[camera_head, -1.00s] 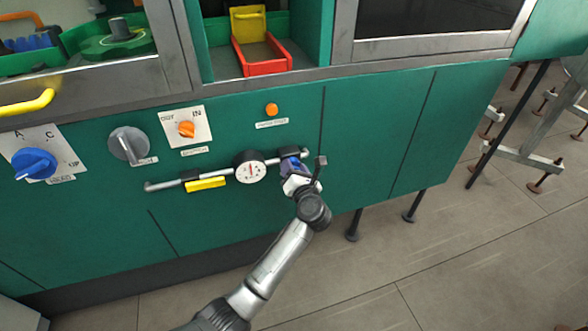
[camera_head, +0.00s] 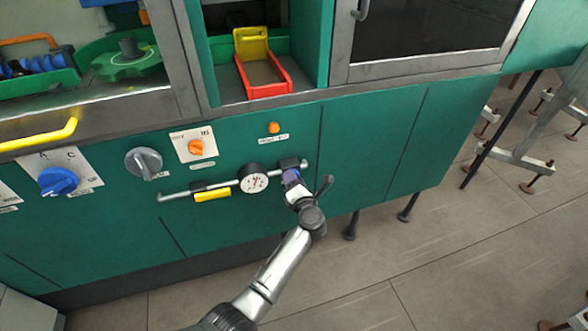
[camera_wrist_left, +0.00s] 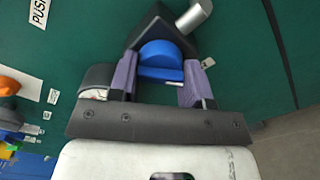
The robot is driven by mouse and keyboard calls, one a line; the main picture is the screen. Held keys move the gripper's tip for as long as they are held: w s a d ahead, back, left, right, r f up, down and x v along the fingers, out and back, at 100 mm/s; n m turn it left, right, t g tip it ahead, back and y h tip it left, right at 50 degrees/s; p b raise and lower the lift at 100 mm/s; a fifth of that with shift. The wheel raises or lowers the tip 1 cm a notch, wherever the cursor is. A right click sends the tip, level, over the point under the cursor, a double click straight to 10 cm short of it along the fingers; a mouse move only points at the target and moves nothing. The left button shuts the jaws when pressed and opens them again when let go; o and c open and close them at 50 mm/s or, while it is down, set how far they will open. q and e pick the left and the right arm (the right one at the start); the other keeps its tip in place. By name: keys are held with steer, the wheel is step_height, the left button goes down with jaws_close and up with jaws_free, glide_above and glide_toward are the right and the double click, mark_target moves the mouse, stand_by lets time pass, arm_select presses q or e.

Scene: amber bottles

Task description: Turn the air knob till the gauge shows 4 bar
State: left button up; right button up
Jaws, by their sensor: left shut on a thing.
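The air knob (camera_wrist_left: 160,55) is blue and sits on a dark fitting in the left wrist view. My left gripper (camera_wrist_left: 162,72) is shut on it, with a purple finger on each side. In the head view my left gripper (camera_head: 292,178) is at the right end of the silver pipe and hides the knob. The round white gauge (camera_head: 253,179) with a black rim is on the pipe just left of the gripper. A red needle shows, but its number is too small to read. My right gripper is in neither view.
An orange button (camera_head: 274,128), an orange switch (camera_head: 196,147), a grey knob (camera_head: 144,163) and a blue selector (camera_head: 58,181) are on the green panel. The panel to the right is clear.

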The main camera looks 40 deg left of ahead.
arm_select(q)
steer(key=m+p, duration=0.1)
steer(key=p, duration=0.1)
steer(key=m+p, duration=0.1)
steer(key=m, duration=0.1)
steer(key=shift+r+p, duration=0.25)
steer(key=shift+p, duration=0.15)
steer(key=shift+f+m+p, duration=0.2)
steer(key=shift+m+p, duration=0.85)
steer(key=shift+m, duration=0.05)
steer(key=o, duration=0.9)
steer(key=shift+d, duration=0.1)
